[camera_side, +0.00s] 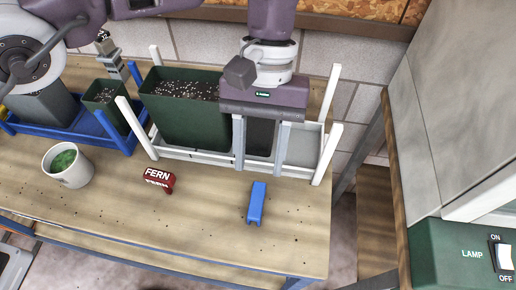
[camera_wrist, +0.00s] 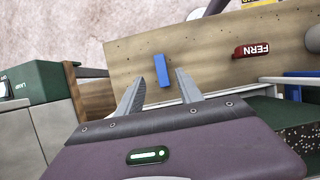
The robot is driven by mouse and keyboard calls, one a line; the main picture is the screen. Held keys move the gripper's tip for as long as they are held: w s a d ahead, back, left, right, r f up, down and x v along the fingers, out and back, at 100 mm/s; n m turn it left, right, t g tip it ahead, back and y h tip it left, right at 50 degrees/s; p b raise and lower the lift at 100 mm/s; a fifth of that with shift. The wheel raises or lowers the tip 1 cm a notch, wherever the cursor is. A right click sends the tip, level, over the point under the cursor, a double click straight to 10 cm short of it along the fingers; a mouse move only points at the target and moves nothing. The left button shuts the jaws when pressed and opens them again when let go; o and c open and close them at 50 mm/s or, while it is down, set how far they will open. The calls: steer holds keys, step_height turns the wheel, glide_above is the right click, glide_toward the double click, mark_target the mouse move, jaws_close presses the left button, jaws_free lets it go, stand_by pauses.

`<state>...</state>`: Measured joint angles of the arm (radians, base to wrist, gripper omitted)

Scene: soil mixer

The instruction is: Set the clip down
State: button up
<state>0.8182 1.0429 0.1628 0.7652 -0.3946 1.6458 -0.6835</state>
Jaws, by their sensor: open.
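A small blue block-like piece, which I take to be the clip (camera_side: 257,203), lies on the wooden table near its front right. It also shows in the wrist view (camera_wrist: 162,70), just beyond my fingertips. My gripper (camera_side: 260,173) is open, with its two grey fingers apart and pointing down in front of the white-posted tray. Nothing is held between the fingers. The clip is apart from them, nearer the table's front edge. A red FERN tag (camera_side: 159,180) stands on the table to the left of the clip; the wrist view shows it too (camera_wrist: 252,50).
The white tray (camera_side: 180,154) with upright corner posts holds a green soil-filled planter (camera_side: 185,125). A blue tray (camera_side: 85,137) and a white cup (camera_side: 68,166) with green contents are at the left. A green lamp switch box (camera_side: 450,258) is at the right. The front table strip is mostly clear.

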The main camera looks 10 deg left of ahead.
steer(key=w+a+r+t+h, duration=0.1)
steer(key=w+a+r+t, duration=0.1)
steer(key=a+r, duration=0.6)
steer(key=w+a+r+t+h, duration=0.1)
steer(key=w+a+r+t, duration=0.1)
steer(key=a+r, duration=0.65)
steer(key=s+a+r+t, duration=0.1)
steer(key=s+a+t, duration=0.1)
steer(key=s+a, duration=0.45)
steer(key=s+a+t, duration=0.2)
steer(key=s+a, duration=0.2)
steer(key=a, duration=0.5)
steer(key=s+a+f+t+y, duration=0.2)
steer(key=s+a+f, duration=0.2)
steer(key=s+a, duration=0.1)
steer(key=shift+s+f, duration=0.3)
steer(key=shift+s, duration=0.4)
